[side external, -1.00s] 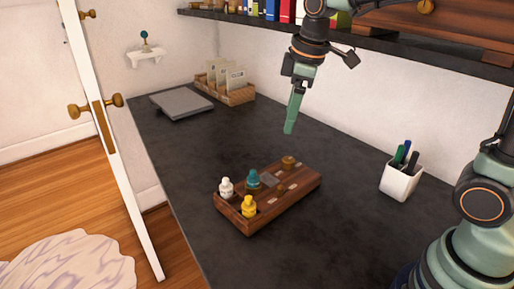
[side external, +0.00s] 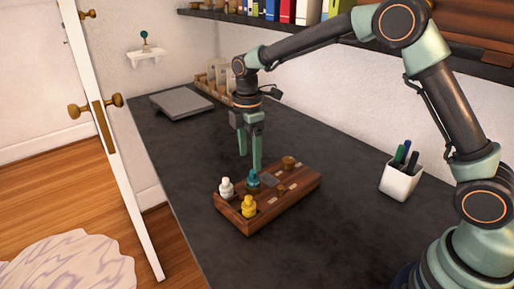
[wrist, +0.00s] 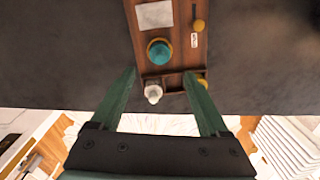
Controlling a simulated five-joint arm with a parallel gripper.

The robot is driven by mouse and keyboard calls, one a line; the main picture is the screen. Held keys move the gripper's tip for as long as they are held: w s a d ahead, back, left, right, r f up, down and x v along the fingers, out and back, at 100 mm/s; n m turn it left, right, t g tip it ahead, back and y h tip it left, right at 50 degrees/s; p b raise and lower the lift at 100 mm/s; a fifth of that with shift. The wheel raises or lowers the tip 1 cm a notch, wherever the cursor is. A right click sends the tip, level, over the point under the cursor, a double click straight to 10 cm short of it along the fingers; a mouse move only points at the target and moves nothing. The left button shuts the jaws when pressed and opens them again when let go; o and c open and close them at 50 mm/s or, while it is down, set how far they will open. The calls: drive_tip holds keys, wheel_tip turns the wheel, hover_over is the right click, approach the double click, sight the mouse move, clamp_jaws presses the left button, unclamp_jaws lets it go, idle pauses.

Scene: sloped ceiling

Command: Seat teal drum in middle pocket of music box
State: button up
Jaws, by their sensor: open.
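The music box is a long wooden box (side external: 290,194) on the dark desk; its wood also shows in the wrist view (wrist: 146,32). The teal drum (side external: 253,178) stands upright on it, inward from the end pocket row, with a yellow rim at its foot in the wrist view (wrist: 160,50). A white piece (side external: 226,187) and a yellow piece (side external: 248,206) sit in that row, with a space between them. My gripper (side external: 250,161) is open and empty above the teal drum. In the wrist view its fingertips (wrist: 160,73) are spread apart, and one partly hides the yellow piece.
A brass knob (side external: 288,162) stands on the box's far end. A white pen cup (side external: 401,181) is at right. A grey flat slab (side external: 181,104) and a card crate (side external: 218,86) lie behind. The desk in front right of the box is clear.

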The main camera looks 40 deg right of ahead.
sight(253, 178)
drive_tip(key=shift+s+d+f, duration=0.1)
drive_tip(key=shift+d+f, duration=0.1)
drive_tip(key=shift+f, duration=1.6)
drive_tip(key=shift+d+f, duration=0.2)
drive_tip(key=shift+f, duration=1.55)
clamp_jaws()
